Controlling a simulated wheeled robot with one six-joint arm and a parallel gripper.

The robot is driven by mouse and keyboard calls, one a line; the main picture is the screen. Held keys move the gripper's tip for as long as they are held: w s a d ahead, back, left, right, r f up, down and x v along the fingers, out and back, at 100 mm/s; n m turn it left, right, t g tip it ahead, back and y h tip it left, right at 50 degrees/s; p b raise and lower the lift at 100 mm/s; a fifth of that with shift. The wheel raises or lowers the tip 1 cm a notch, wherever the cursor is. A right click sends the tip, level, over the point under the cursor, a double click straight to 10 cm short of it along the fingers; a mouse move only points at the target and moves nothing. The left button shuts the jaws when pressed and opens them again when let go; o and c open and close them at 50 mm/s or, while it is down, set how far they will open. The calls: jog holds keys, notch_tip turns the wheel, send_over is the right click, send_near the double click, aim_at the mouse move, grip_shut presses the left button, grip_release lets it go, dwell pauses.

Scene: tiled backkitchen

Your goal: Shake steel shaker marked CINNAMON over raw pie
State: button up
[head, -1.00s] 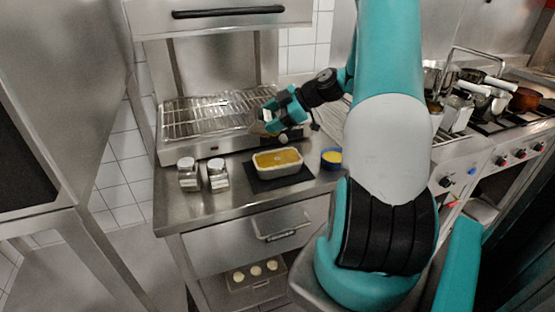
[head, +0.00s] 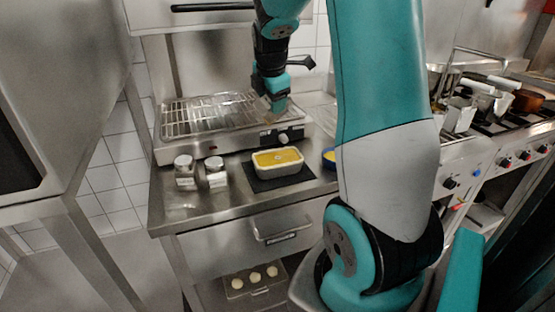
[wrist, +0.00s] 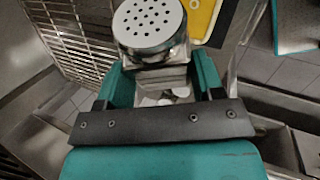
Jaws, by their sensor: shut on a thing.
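My gripper (head: 280,108) points down above the back of the counter, behind and above the pie. In the wrist view it is shut on a steel shaker (wrist: 150,28), whose round perforated lid faces the camera. The shaker's label is not readable, and in the head view the shaker is mostly hidden by the gripper. The raw pie (head: 278,157) has a yellow-orange top and sits in a pale rectangular dish on a dark mat (head: 254,182). A yellow patch, likely the pie (wrist: 203,18), shows beside the shaker in the wrist view.
Two other steel-lidded shakers (head: 185,172) (head: 217,173) stand on the counter left of the pie. A blue bowl (head: 329,158) is partly hidden by my arm. A wire-rack appliance (head: 205,120) stands behind. The counter's front-left corner is clear.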

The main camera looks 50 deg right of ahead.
jog(key=g+h+p, duration=0.1)
jog(key=r+h+p, duration=0.1)
jog(key=h+p, duration=0.1)
jog(key=shift+w+a+r+n+g, duration=0.1)
jog(key=shift+a+r+n+g, duration=0.05)
jog(key=shift+r+n+g, duration=0.2)
jog(key=h+p, duration=0.1)
jog(key=g+h+p, duration=0.1)
jog(key=p, duration=0.1)
jog(key=shift+r+n, duration=0.25)
jog(key=shift+n, duration=0.1)
jog(key=g+h+p, duration=0.1)
jog(key=h+p, duration=0.1)
jog(key=shift+r+h, duration=0.15)
jog(key=shift+h, duration=0.15)
jog(key=shift+d+n+g+h, duration=0.2)
jog(key=shift+n+g+h, duration=0.1)
jog(key=shift+h, duration=0.1)
